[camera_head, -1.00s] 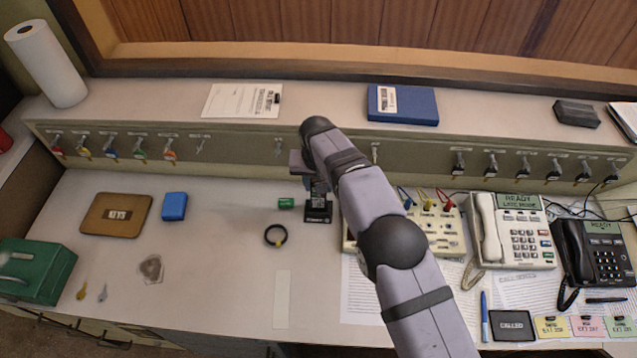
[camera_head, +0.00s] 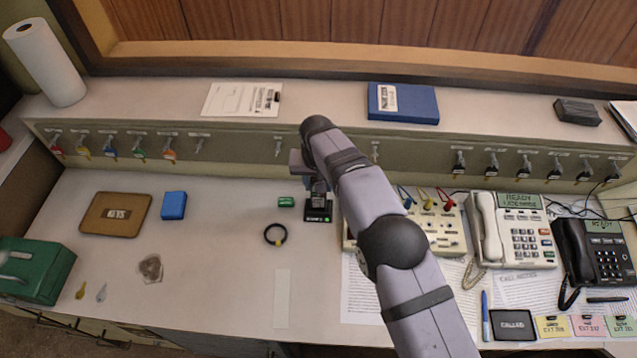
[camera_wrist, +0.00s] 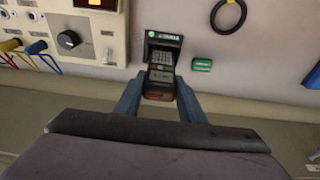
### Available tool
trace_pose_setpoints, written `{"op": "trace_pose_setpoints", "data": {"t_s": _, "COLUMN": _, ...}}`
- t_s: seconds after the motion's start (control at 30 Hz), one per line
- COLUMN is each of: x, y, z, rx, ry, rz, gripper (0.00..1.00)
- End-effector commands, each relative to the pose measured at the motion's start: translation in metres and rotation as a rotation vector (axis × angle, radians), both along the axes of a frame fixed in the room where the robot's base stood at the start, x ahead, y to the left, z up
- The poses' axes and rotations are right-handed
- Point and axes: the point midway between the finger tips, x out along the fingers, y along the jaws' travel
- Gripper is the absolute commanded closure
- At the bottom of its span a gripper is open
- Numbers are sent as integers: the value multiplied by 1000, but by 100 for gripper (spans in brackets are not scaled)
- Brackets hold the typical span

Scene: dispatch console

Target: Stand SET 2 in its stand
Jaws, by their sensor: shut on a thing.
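A black stand (camera_head: 318,214) with a small label stands on the desk left of the switch panel; it also shows in the wrist view (camera_wrist: 163,40). A dark handset with a keypad (camera_wrist: 161,62) is upright at the stand, its lower end appearing to be in it; how deep it sits is hard to tell. My gripper (camera_wrist: 158,92) is shut on the handset, one blue-grey finger on each side. In the head view my gripper (camera_head: 310,172) is above the stand and partly hidden by my wrist. The handset's name is not legible.
A small green block (camera_head: 286,202) lies just left of the stand, and a black ring (camera_head: 275,235) lies in front of it. The cream switch panel (camera_head: 440,232) with coloured leads is close on the right. Keys hang along the ledge face behind. The desk front-left of the stand is mostly clear.

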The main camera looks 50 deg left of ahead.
Motion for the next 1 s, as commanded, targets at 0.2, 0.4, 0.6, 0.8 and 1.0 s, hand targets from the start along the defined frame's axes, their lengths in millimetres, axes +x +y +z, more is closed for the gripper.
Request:
{"op": "trace_pose_setpoints", "data": {"t_s": 0.2, "x": 0, "y": 0, "z": 1, "rx": 2, "ry": -1, "rz": 0, "gripper": 91}}
{"op": "trace_pose_setpoints", "data": {"t_s": 0.4, "x": 0, "y": 1, "z": -1, "rx": 2, "ry": -1, "rz": 0, "gripper": 91}}
{"op": "trace_pose_setpoints", "data": {"t_s": 0.6, "x": 0, "y": 0, "z": -1, "rx": 2, "ry": -1, "rz": 0, "gripper": 42}}
{"op": "trace_pose_setpoints", "data": {"t_s": 0.8, "x": 0, "y": 0, "z": -2, "rx": 0, "ry": 0, "rz": 0, "gripper": 33}}
{"op": "trace_pose_setpoints", "data": {"t_s": 1.0, "x": 0, "y": 0, "z": -2, "rx": 0, "ry": 0, "rz": 0, "gripper": 24}}
